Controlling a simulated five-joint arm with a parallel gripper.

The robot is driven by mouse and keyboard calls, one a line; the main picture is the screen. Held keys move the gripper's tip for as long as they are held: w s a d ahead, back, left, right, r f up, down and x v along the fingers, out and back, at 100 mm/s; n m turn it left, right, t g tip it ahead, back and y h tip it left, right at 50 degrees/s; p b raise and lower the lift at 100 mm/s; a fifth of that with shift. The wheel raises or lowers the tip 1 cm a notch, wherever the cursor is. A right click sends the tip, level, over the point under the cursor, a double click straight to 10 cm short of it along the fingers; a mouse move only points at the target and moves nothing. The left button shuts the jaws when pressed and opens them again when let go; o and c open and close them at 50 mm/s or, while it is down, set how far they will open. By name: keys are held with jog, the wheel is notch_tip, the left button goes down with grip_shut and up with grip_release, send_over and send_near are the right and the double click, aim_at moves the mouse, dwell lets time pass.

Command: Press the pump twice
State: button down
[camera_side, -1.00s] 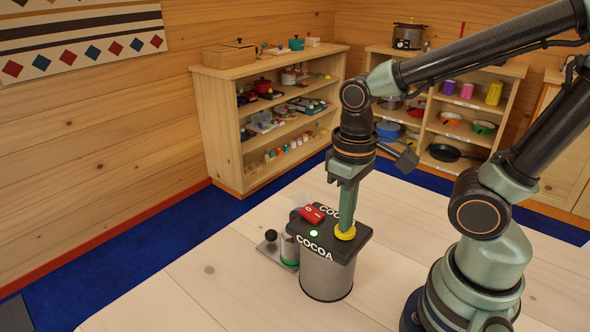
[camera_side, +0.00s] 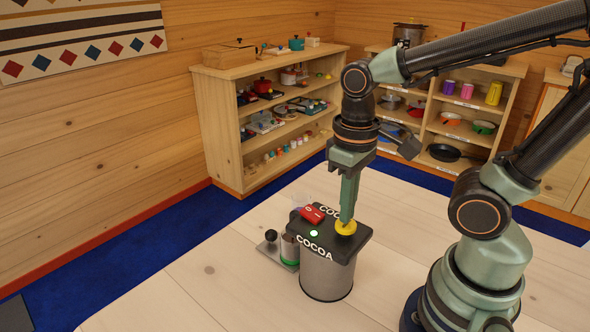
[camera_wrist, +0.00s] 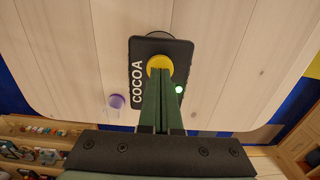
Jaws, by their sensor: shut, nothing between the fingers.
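The pump is a grey cylindrical cocoa dispenser (camera_side: 326,277) with a dark lid marked COCOA, standing upright on the pale table. Its round yellow button (camera_side: 346,229) is on the lid; it also shows in the wrist view (camera_wrist: 158,63). A green light (camera_side: 313,233) glows on the lid, and a red block (camera_side: 312,214) with small unclear markings sits at the lid's back left. My gripper (camera_side: 347,220) is shut and empty, pointing down with its tips at the button. I cannot tell whether they touch it. In the wrist view the fingers (camera_wrist: 160,75) cover part of the button.
A small metal container (camera_side: 290,250) with a green band and a plate with a black knob (camera_side: 270,237) stand left of the dispenser. A purple-ended clear cup (camera_wrist: 117,101) shows in the wrist view. The front table (camera_side: 200,290) is clear. Shelves (camera_side: 225,130) stand behind.

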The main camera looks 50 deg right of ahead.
dwell(0.3)
jog(key=shift+r, duration=2.5)
jog(key=w+d+r+t, duration=0.1)
jog(key=w+d+t, duration=0.1)
jog(key=w+t, duration=0.3)
jog(key=shift+w+d+r+t, duration=0.3)
jog(key=shift+w+d+r, duration=0.1)
jog(key=shift+w, duration=0.3)
